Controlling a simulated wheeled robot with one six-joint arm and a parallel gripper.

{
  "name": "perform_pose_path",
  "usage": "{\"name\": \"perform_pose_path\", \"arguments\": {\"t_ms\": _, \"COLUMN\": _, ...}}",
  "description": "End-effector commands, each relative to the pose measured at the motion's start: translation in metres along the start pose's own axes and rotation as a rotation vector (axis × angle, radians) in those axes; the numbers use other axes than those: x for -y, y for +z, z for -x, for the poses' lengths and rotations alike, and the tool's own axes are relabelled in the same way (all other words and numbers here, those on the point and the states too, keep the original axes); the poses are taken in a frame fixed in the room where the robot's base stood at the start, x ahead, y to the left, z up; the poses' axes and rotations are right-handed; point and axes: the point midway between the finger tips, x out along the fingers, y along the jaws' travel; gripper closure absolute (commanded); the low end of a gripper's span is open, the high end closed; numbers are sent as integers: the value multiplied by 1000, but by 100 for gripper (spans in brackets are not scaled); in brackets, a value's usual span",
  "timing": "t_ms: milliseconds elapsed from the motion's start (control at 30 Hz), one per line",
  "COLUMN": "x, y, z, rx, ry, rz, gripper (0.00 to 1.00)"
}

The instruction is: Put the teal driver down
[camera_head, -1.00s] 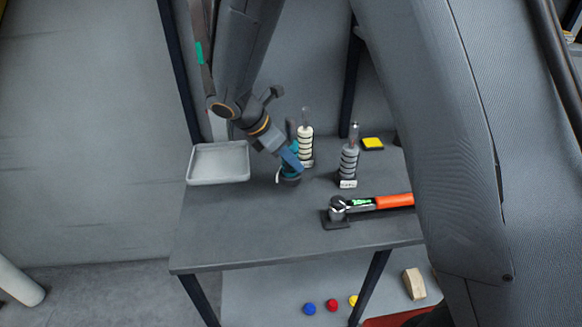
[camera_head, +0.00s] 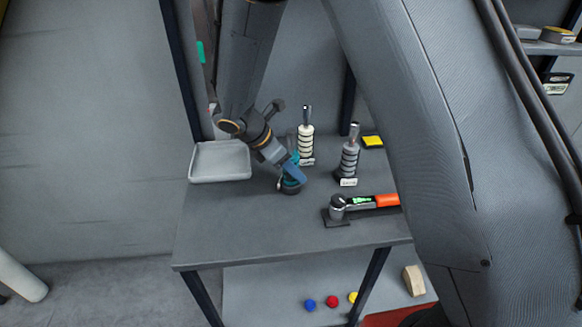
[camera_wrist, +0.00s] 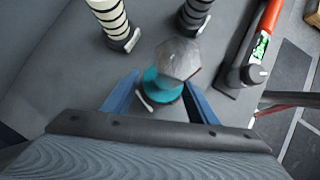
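The teal driver (camera_wrist: 163,82) stands upright in the wrist view, with a grey faceted top and a wide teal lower part. In the head view it is largely hidden behind my gripper (camera_head: 290,172), on a dark round base (camera_head: 291,188) on the table. My gripper's two blue fingers (camera_wrist: 160,92) are on either side of the driver. A narrow gap appears between the fingers and the teal part, so the gripper looks open around it. A pale tag lies at the driver's foot.
A cream ringed post (camera_head: 305,143) and a grey ringed post (camera_head: 349,158) stand close behind and right. A torque wrench (camera_head: 365,203) with an orange handle lies right. An empty tray (camera_head: 220,178) is at left. The table front (camera_head: 250,240) is clear.

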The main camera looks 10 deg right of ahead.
Motion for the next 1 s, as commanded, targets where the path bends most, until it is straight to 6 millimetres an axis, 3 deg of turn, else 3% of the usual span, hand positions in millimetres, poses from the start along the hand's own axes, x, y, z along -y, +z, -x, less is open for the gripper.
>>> {"name": "perform_pose_path", "arguments": {"t_ms": 167, "x": 0, "y": 0, "z": 1, "rx": 0, "ry": 0, "rz": 0, "gripper": 47}}
{"name": "perform_pose_path", "arguments": {"t_ms": 333, "x": -2, "y": 1, "z": 13, "rx": 0, "ry": 5, "rz": 0, "gripper": 47}}
{"name": "perform_pose_path", "arguments": {"t_ms": 800, "x": -2, "y": 1, "z": 102, "rx": -1, "ry": 5, "rz": -1, "gripper": 47}}
{"name": "perform_pose_path", "arguments": {"t_ms": 1000, "x": -1, "y": 1, "z": 119, "rx": 0, "ry": 1, "rz": 0, "gripper": 47}}
